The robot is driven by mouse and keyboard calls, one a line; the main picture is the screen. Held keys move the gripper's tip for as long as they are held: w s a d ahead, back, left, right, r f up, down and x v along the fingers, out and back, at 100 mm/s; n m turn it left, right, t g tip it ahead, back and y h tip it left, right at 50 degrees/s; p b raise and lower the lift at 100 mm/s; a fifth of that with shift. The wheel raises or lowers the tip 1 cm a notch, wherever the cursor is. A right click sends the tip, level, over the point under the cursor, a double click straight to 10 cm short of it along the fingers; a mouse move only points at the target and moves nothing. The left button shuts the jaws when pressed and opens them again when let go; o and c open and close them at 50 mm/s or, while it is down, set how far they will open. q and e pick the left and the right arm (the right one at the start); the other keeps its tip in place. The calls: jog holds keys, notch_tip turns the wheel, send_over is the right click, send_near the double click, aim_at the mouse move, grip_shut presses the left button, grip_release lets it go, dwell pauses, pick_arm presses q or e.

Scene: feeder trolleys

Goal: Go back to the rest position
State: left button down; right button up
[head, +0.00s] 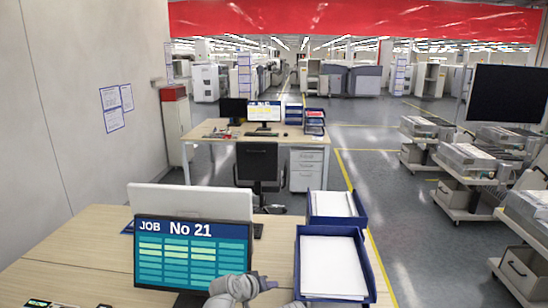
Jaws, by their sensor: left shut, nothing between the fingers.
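My left gripper (268,285) is low in the head view, just in front of the lower right corner of a monitor (193,254) that reads "JOB No 21". The gripper is small and partly merges with my pale arm links, but its fingers look closed and hold nothing. It is to the left of a blue paper tray (301,272), apart from it as far as I can tell. My right gripper does not show clearly in this view.
The near wooden desk (70,245) carries the monitor, a second blue tray (312,205) and small items at its left front edge. A farther desk (210,127) has a dark chair (257,162). Feeder trolleys (467,160) stand at right. Grey floor between is clear.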

pick_arm(q)
jog(key=s+a+f+m+g+y, duration=0.2)
jog(key=s+f+g+y, duration=0.1)
jog(key=s, duration=0.8)
jog(key=s+a+f+m+g+y, duration=0.3)
jog(key=s+f+g+y, duration=0.1)
jog(key=s, duration=0.7)
jog(key=shift+s+f+g, duration=0.3)
jog(key=shift+f+g, duration=0.45)
jog(key=shift+g, duration=0.25)
